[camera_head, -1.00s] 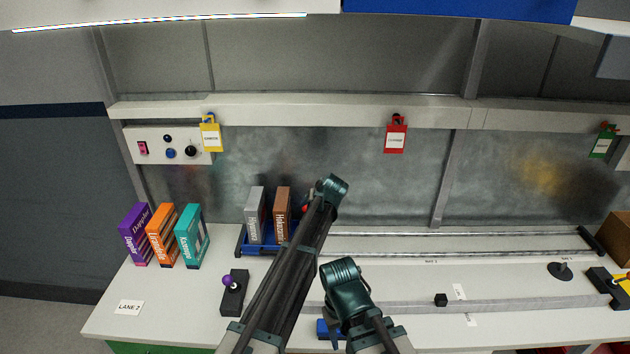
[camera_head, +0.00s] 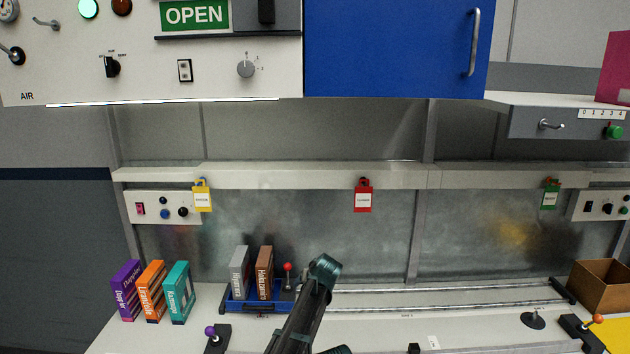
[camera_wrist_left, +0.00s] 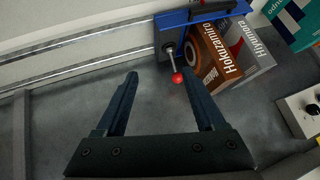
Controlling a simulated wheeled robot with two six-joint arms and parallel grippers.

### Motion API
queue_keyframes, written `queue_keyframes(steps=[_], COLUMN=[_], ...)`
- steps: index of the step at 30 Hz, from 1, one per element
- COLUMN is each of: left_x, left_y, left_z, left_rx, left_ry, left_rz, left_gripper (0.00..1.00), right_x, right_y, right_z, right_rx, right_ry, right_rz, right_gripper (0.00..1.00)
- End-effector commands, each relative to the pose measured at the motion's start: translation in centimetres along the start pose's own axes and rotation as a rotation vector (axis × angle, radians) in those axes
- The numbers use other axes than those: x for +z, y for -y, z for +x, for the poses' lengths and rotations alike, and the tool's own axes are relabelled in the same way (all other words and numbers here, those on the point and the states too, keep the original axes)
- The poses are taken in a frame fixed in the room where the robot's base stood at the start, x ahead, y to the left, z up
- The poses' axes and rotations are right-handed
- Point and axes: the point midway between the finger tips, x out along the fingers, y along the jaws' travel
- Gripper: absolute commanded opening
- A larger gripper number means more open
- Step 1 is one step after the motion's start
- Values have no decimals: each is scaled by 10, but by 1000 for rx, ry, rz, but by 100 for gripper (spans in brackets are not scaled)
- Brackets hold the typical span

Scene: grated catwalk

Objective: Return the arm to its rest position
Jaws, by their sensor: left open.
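My left gripper (camera_wrist_left: 160,78) shows in the left wrist view with its two dark fingers apart and nothing between them. Beyond the fingertips, that view shows a red-knobbed lever (camera_wrist_left: 177,78), a brown box (camera_wrist_left: 212,60) and a grey box (camera_wrist_left: 246,50) at a blue tray (camera_wrist_left: 205,14). In the head view, a dark arm link of mine rises from the bottom centre to a teal joint, just right of the tray (camera_head: 262,308). The gripper itself is not clear there. My right gripper is not in view.
Purple (camera_head: 125,290), orange (camera_head: 152,290) and teal (camera_head: 179,292) boxes stand on the bench at left. A purple-knobbed lever (camera_head: 210,332) is in front. Rails (camera_head: 450,290) run right toward an open brown box (camera_head: 601,286). A blue cabinet (camera_head: 395,45) hangs above.

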Motion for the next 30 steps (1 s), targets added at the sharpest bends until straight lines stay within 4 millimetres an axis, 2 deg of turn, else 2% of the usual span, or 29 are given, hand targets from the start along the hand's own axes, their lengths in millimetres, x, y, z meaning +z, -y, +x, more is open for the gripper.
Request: queue_keyframes(steps=[2,9,14,17,23,30], left_x=[2,28,52,75,135,228], left_y=[2,23,40,55,91,132], left_z=[0,-6,-13,-19,-40,-83], left_rx=[0,2,7,13,40,116], left_ry=[2,53,99,141,250,418], left_rz=[-1,-5,-7,-10,-15,-18], left_gripper=[71,71,71,71,71,71], right_x=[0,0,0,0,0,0], right_y=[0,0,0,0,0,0], right_z=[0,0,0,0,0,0], right_rx=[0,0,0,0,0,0], right_ry=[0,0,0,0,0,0], right_rz=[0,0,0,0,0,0], right_gripper=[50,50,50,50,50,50])
